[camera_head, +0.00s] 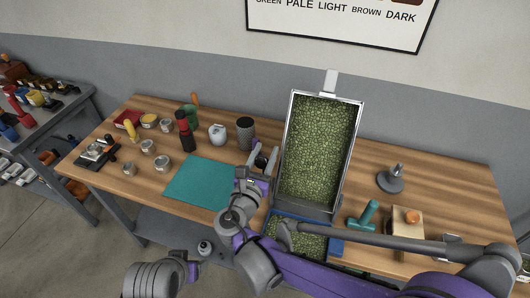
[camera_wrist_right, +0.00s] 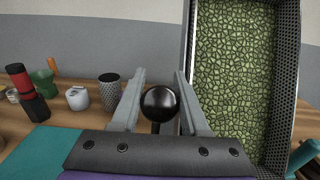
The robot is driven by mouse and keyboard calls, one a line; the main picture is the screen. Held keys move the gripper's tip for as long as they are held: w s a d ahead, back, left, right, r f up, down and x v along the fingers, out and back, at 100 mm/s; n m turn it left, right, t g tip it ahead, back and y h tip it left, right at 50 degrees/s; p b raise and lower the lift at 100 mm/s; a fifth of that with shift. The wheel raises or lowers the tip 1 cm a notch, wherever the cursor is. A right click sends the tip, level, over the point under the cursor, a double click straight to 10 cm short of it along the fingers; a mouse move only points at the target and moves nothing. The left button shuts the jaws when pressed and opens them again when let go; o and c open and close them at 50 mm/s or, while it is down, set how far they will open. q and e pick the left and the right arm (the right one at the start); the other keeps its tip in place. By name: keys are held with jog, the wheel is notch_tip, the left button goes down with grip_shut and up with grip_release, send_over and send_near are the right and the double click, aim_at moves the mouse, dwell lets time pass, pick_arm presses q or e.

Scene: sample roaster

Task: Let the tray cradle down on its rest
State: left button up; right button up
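The tray cradle (camera_head: 284,165), a grey metal tray frame full of green beans, stands steeply tilted up at the middle of the bench. Its perforated side wall also shows in the right wrist view (camera_wrist_right: 284,85). A black ball knob (camera_wrist_right: 160,103) sits left of the cradle's wall. The knob's stem is mostly hidden. The cradle's rest cannot be made out. My left gripper (camera_head: 190,270) is low at the left, off the bench; its fingers are unclear.
A blue tray (camera_head: 337,247) with beans lies below the cradle, partly behind my right arm. A teal mat (camera_head: 190,184) lies to the left. A dark cup (camera_head: 245,132), a teal-handled tool (camera_head: 368,214) and a grey stand (camera_head: 391,182) are nearby. Several tins and jars stand farther left.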

grip_shut()
dwell(1.1)
